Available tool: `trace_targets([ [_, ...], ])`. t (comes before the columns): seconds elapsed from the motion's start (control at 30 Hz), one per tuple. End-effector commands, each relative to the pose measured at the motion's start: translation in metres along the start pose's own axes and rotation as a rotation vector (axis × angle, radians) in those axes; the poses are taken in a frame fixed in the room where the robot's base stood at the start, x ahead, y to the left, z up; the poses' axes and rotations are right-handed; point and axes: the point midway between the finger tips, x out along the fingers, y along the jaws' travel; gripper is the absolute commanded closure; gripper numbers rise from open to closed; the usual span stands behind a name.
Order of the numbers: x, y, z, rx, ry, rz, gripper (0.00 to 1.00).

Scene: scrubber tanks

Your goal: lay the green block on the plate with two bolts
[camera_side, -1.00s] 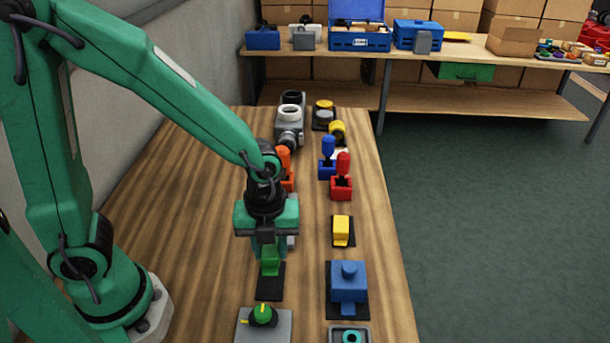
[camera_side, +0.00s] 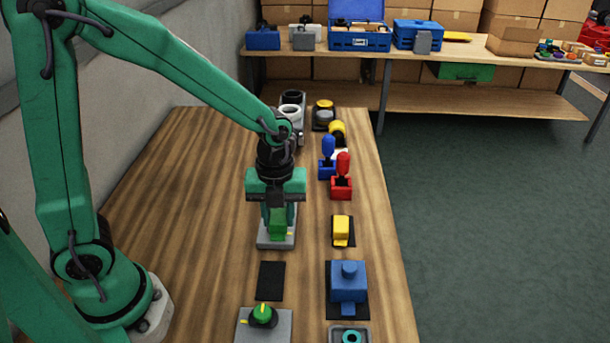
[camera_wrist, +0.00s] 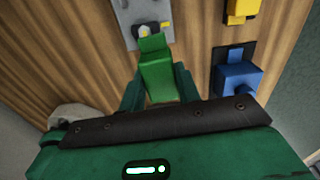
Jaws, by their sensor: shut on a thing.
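My gripper (camera_side: 277,208) is shut on the green block (camera_side: 278,223) and holds it upright. In the wrist view the block (camera_wrist: 158,76) sits between the two fingers. A grey plate (camera_side: 265,243) lies beneath the block in the side view, with a small yellow part at its right. In the wrist view the plate (camera_wrist: 128,10) shows at the top, just beyond the block, with a pale round part and a yellow part on it. The bolts cannot be made out clearly. Whether the block touches the plate cannot be told.
A bare black pad (camera_side: 271,281) lies nearer the camera. Nearer still is a grey plate with a green-and-black knob (camera_side: 263,316). To the right stand a yellow block (camera_side: 341,228) and a blue block (camera_side: 348,285). Red (camera_side: 342,178) and blue (camera_side: 327,158) handled pieces stand farther back.

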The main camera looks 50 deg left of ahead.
Motion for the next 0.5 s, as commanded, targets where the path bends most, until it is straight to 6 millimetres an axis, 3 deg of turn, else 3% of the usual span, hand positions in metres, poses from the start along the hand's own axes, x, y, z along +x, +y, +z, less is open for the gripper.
trace_targets([
  [0.2, -0.012, 0.002, 0.054, 0.015, -0.001, -0.001, 0.91],
  [0.5, -0.021, 0.009, 0.094, 0.038, 0.000, 0.000, 0.91],
])
